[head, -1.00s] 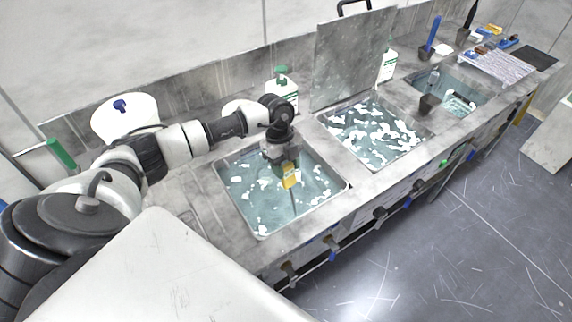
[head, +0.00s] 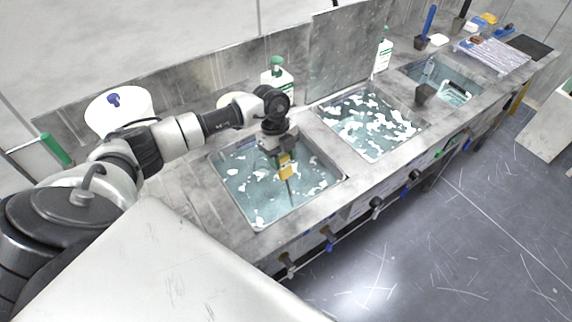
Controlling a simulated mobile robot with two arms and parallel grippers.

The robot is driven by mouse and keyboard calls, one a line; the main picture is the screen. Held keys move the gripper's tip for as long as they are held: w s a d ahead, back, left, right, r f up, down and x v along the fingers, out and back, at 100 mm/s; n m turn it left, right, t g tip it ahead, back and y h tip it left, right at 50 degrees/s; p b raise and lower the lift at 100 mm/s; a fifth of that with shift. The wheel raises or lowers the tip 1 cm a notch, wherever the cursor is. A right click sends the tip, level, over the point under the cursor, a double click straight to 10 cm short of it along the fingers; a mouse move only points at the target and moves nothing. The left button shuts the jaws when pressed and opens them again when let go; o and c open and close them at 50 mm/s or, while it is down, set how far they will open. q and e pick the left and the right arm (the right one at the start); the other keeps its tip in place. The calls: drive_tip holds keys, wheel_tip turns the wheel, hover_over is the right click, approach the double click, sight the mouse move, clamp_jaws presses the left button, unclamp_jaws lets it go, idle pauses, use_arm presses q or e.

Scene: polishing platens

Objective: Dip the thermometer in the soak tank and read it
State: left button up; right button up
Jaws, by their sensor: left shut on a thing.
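My left gripper (head: 283,157) points down over the nearest tank (head: 262,222), which holds bluish water with white foam patches. It is shut on the thermometer (head: 286,172), a yellow body with a thin dark probe below it. The probe points down at the water in that tank; I cannot tell how deep its tip is. Any reading on the thermometer is too small to make out. My right gripper is not in view.
A middle tank (head: 370,124) with much foam and a far tank (head: 455,88) lie to the right. An upright grey panel (head: 345,52) stands behind the middle tank. A white bucket (head: 120,108), a green-capped bottle (head: 278,78) and another bottle (head: 383,55) stand along the back.

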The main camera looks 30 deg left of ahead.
use_arm(q)
drive_tip(key=d+p+v, duration=0.1)
drive_tip(key=p+v, duration=0.5)
drive_tip(key=v, duration=0.1)
drive_tip(key=s+d+r+p+v, duration=0.1)
drive_tip(key=d+p+v, duration=0.1)
drive_tip(key=p+v, duration=0.4)
drive_tip(key=shift+d+p+v, duration=0.25)
drive_tip(key=shift+p+v, duration=0.1)
drive_tip(key=shift+v, duration=0.85)
